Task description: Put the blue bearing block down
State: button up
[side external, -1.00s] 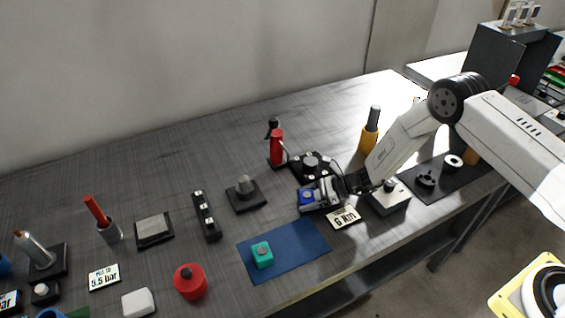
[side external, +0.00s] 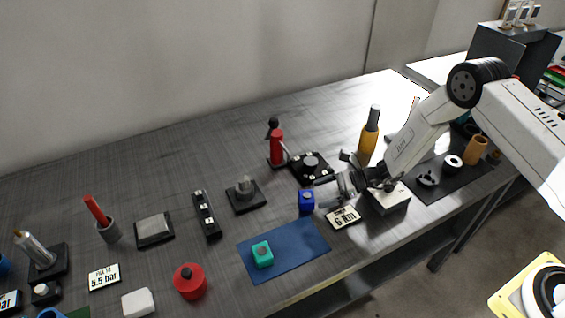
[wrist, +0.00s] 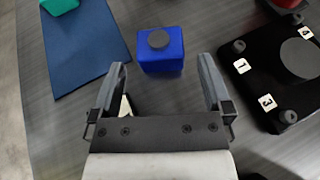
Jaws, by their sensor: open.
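The blue bearing block (side external: 306,200) stands upright on the grey table, just beyond the back right corner of the blue mat (side external: 312,247). In the wrist view the blue bearing block (wrist: 161,52) shows a dark round spot on its top and sits ahead of my fingertips. My gripper (wrist: 161,75) is open and empty, its two fingers spread apart with clear space between them and the block. In the side view my gripper (side external: 333,190) is to the right of the block.
A teal block (side external: 262,254) lies on the blue mat. A black plate with numbered labels (side external: 311,167) is close behind the block. A label card (side external: 343,218) lies in front of my gripper. A red extinguisher-like bottle (side external: 277,148) stands further back.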

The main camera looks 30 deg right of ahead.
jog(key=shift+v, duration=3.5)
jog(key=shift+r, duration=0.1)
jog(key=shift+s+a+r+n+g, duration=0.25)
jog(key=shift+s+r+n+g, duration=0.15)
jog(key=shift+n, duration=0.1)
jog(key=s+d+r+n+g+h, duration=0.1)
jog(key=s+d+r+n+h, duration=0.1)
jog(key=s+r+n+h, duration=0.4)
jog(key=s+d+r+n+h, duration=0.3)
jog(key=s+r+n+h, duration=0.3)
jog(key=s+r+n, duration=0.3)
jog(key=shift+s+n+g, duration=0.4)
jog(key=shift+s+n, duration=1.25)
jog(key=shift+n, duration=1.65)
jog(key=shift+d, duration=0.1)
jog(key=shift+c, duration=0.2)
